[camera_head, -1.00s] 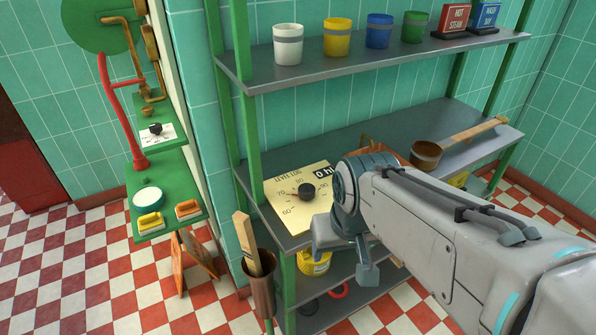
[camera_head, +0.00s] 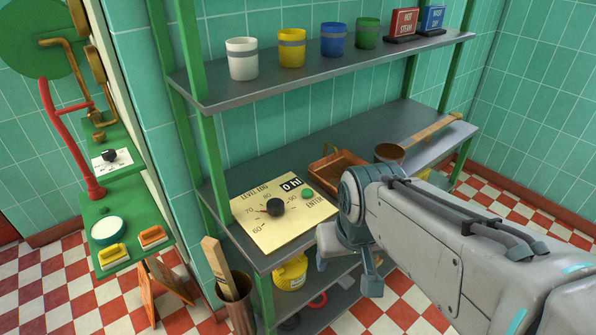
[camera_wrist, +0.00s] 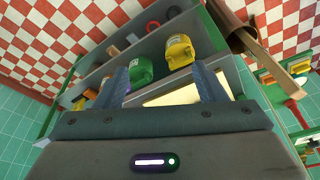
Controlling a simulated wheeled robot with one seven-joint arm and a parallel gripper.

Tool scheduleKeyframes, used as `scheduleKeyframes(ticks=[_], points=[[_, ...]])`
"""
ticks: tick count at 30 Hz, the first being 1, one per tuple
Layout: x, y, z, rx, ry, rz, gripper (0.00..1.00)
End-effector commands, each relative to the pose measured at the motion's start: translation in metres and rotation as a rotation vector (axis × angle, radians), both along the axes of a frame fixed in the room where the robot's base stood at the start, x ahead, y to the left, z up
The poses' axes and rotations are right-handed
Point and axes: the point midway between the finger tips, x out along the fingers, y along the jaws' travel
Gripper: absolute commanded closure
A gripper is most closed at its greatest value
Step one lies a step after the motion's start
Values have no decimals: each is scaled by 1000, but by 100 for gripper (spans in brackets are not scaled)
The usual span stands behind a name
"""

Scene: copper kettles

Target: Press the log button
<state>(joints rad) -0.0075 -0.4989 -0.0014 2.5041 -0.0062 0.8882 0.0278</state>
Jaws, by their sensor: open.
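The cream LEVEL LOG panel (camera_head: 257,232) lies on the middle shelf near its left end. It has a black knob (camera_head: 276,206) over a printed scale, a small display (camera_head: 291,184) reading about "0 hl", and a round green button (camera_head: 307,193) above lettering that looks like "ENTER". My gripper (camera_head: 346,272) is open and empty, pointing down at the shelf's front edge, to the right of the panel and nearer the camera. In the wrist view my gripper (camera_wrist: 161,72) shows two spread fingers with part of the cream panel (camera_wrist: 178,95) between them; the button is not visible there.
A copper tray (camera_head: 322,177) and a long-handled copper pan (camera_head: 390,152) stand behind my arm. Several coloured cups, including a white one (camera_head: 242,60), line the upper shelf (camera_head: 205,97). Yellow container (camera_head: 291,273) below.

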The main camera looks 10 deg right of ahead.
Motion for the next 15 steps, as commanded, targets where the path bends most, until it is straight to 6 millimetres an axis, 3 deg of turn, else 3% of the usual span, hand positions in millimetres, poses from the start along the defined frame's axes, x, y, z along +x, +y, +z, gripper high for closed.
scheduleKeyframes(ticks=[8, 15], points=[[0, 0, 0, 0, 0, 0, 36], [0, 0, 0, 0, 0, 0, 100]])
